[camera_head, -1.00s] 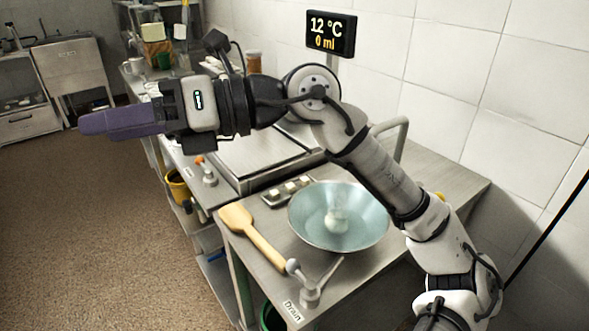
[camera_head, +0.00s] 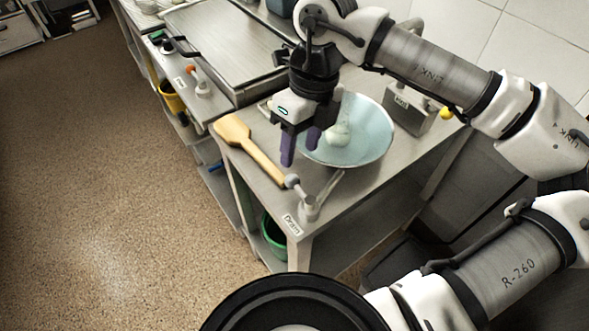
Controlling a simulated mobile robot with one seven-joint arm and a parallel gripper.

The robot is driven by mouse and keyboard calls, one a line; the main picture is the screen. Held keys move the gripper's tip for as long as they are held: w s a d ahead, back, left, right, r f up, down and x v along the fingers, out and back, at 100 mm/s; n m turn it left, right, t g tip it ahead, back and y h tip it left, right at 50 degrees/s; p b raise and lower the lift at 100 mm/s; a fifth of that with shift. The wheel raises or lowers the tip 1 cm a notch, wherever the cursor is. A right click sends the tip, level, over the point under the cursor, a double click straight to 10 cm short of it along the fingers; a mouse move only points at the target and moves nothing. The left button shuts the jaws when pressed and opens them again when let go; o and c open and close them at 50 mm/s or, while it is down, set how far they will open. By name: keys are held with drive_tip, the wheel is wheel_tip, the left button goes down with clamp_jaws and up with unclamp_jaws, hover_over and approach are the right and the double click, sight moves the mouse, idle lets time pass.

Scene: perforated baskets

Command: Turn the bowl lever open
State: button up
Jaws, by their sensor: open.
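The wide pale-blue bowl (camera_head: 372,150) sits on the steel table, with a whitish lump inside it. In front of it, by a "Drain" label, stands a small grey valve with a lever (camera_head: 300,192) ending in a round grey knob. A thin pipe runs from the valve back toward the bowl. My gripper (camera_head: 300,153) points down with its purple fingers apart and empty. In the picture it shows just above the lever's knob, overlapping the bowl's left rim. I cannot tell its height above the table.
A wooden paddle (camera_head: 250,147) lies left of the lever. A grey labelled box (camera_head: 405,108) stands right of the bowl. A green bucket (camera_head: 273,238) is below the table.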

sight(294, 177)
drive_tip(key=f, duration=0.5)
drive_tip(key=s+a+f+p, duration=0.1)
drive_tip(key=f, duration=0.1)
drive_tip(key=shift+f, duration=0.25)
drive_tip(key=shift+c, duration=0.5)
clamp_jaws()
